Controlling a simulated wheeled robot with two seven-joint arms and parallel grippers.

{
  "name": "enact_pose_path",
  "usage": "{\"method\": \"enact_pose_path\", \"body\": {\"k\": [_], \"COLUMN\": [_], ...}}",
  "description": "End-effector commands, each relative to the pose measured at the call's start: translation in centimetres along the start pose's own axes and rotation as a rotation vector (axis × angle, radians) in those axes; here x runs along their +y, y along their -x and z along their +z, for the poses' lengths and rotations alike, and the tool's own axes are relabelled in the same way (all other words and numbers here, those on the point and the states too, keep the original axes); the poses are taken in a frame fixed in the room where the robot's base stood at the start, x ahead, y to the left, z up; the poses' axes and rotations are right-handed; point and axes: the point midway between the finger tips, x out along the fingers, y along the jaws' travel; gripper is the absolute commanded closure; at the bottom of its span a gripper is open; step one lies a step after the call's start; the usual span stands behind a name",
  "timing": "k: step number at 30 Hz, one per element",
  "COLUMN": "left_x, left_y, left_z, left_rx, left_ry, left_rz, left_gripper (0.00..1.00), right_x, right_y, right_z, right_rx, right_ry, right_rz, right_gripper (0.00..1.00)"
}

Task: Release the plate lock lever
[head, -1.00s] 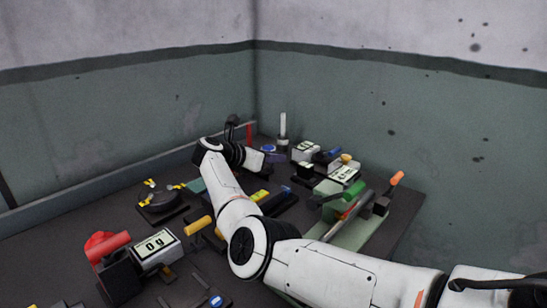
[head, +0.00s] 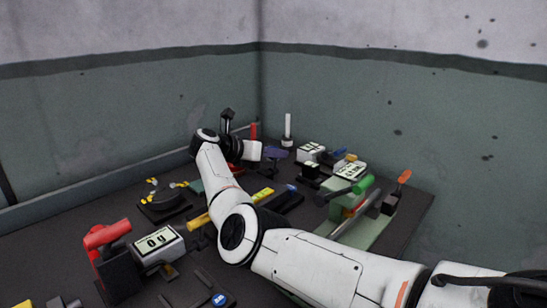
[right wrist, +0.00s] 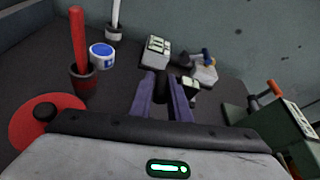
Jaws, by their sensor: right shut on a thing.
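My right gripper (head: 275,153) is at the far end of the table, with its arm reaching across the head view. In the right wrist view its two purple fingers (right wrist: 163,98) are shut on a small dark part (right wrist: 161,84), mostly hidden between them. I cannot tell from its shape whether this is the plate lock lever. A red disc (right wrist: 24,128) with a black knob (right wrist: 44,112) lies left of the gripper, partly hidden by the gripper body. My left gripper is not in view.
A red post (right wrist: 78,38) and a blue-topped cup (right wrist: 102,55) stand left of the fingers. Beyond are a pale block (right wrist: 156,50) and a small scale (head: 350,170). A green fixture (head: 365,230) with levers stands right. A red-handled device (head: 107,233) is front left.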

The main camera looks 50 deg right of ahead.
Motion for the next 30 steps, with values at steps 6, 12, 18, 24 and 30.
{"method": "enact_pose_path", "body": {"k": [6,12,18,24,30], "left_x": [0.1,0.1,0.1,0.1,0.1], "left_y": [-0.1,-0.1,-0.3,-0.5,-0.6], "left_z": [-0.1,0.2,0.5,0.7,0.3], "left_rx": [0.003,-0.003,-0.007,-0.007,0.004], "left_ry": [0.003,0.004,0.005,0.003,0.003], "left_rz": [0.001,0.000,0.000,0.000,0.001], "left_gripper": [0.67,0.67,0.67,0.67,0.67], "right_x": [-0.1,-0.1,0.1,0.1,0.0], "right_y": [-0.1,0.0,1.0,4.7,8.3], "right_z": [-0.4,-0.2,-0.2,-0.3,-0.3], "right_rx": [0.007,0.004,0.003,0.004,0.004], "right_ry": [0.007,0.003,0.001,0.001,0.003], "right_rz": [-0.007,-0.004,-0.001,0.001,-0.001], "right_gripper": [0.67,0.67,0.67,0.67,0.67]}}
